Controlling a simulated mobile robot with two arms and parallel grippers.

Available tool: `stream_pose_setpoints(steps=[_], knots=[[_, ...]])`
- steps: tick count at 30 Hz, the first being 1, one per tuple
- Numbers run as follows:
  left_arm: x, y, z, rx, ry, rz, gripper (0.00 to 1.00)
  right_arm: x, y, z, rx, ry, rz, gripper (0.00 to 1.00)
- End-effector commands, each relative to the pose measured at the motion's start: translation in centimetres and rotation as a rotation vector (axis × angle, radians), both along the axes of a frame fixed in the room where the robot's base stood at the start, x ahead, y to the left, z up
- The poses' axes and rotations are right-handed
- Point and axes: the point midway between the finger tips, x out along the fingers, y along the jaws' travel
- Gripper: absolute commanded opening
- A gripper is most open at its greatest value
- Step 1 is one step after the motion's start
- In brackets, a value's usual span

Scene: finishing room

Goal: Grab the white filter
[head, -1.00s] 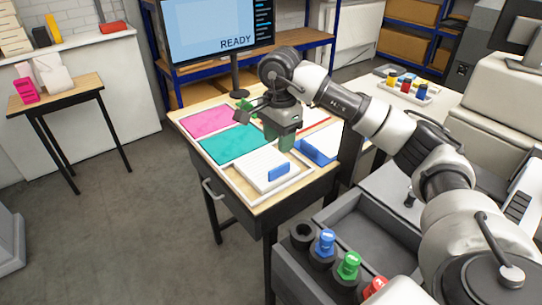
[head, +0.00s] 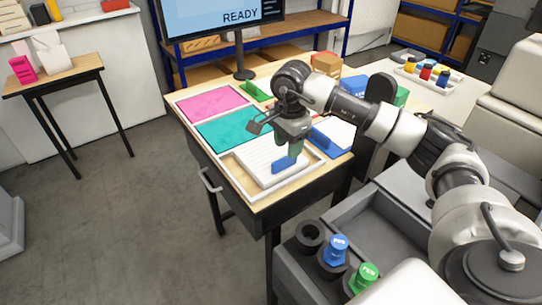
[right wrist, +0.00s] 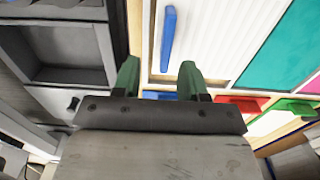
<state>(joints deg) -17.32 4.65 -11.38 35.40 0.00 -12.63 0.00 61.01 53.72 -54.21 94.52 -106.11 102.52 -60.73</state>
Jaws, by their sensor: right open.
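The white filter (head: 262,160) is a flat ribbed panel with an upright blue handle (head: 284,164), lying in a white-rimmed tray on the table. In the right wrist view the filter (right wrist: 213,40) and its handle (right wrist: 168,38) show ahead of the fingers. My right gripper (head: 288,148) is over the filter's right part, close to the handle; its green fingertips (right wrist: 158,66) are apart with nothing between them. I cannot tell whether it touches the handle. My left gripper is not in view.
A teal panel (head: 232,134) and a pink panel (head: 211,103) lie beside the filter on the wooden table. Another blue-handled piece (head: 325,139) lies to the right.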

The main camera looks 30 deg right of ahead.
Motion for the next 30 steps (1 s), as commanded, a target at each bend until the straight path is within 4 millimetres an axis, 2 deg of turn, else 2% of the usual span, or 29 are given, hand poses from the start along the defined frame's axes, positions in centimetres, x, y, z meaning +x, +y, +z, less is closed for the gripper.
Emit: stream_pose_setpoints(steps=[5, 10, 15, 22, 23, 30], knots=[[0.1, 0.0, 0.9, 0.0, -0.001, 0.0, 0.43, 0.2, 0.1, -1.1, 0.002, 0.003, 0.001, 0.43], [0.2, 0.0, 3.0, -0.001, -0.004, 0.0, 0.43, 0.7, 0.5, -3.5, 0.001, 0.006, 0.001, 0.43], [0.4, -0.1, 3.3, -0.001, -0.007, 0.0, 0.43, 0.7, 0.4, -5.6, 0.001, 0.002, 0.001, 0.43], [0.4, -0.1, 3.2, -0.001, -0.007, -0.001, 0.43, 0.7, 0.4, -5.9, 0.0, 0.0, 0.002, 0.43], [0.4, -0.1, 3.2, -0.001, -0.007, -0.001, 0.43, 0.7, 0.4, -5.9, 0.0, 0.0, 0.002, 0.41], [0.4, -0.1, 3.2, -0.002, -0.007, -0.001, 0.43, 0.7, 0.4, -5.8, 0.0, 0.0, 0.001, 0.04]])
